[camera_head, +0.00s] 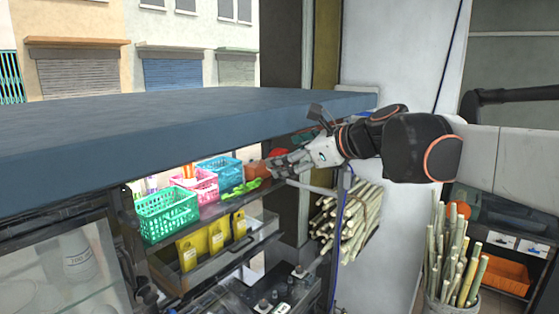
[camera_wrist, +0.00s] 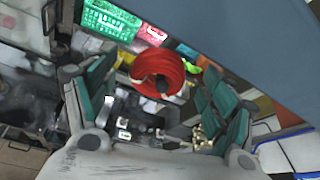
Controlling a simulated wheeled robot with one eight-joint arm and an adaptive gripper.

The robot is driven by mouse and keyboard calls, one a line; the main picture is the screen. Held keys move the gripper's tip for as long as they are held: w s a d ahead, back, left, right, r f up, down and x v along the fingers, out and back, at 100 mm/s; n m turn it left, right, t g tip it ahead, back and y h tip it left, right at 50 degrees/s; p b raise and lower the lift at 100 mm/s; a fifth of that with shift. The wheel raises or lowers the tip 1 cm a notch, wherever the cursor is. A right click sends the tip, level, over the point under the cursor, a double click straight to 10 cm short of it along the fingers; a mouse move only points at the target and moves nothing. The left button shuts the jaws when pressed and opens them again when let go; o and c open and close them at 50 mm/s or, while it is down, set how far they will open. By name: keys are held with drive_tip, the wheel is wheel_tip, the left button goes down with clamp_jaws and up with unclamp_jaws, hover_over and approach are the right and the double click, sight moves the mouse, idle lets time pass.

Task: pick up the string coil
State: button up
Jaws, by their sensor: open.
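The string coil (camera_wrist: 158,72) is a thick red ring of string. In the wrist view it shows between and a little beyond the fingertips of my gripper (camera_wrist: 155,84), nearer the top of the picture. The fingers stand wide apart, one on each side, with no visible contact. In the head view my gripper (camera_head: 280,169) reaches left beneath the blue counter, at the right end of the shelf. A red-orange shape (camera_head: 253,170) shows just left of the fingers; I cannot tell for sure that it is the coil.
The blue counter top (camera_head: 180,125) hangs over the shelf close to my gripper. Green (camera_head: 167,214), pink (camera_head: 197,184) and turquoise (camera_head: 223,173) baskets stand left of it. Yellow packets (camera_head: 216,234) sit below. Bundled cane (camera_head: 347,220) stands to the right.

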drive_tip(key=p+x, duration=0.1)
drive_tip(key=x, duration=0.3)
drive_tip(key=shift+w+f, duration=0.15)
drive_tip(key=shift+f, duration=0.1)
drive_tip(key=shift+c, duration=0.4)
drive_tip(key=c, duration=1.1)
drive_tip(key=shift+o, duration=0.2)
drive_tip(key=shift+r, duration=0.1)
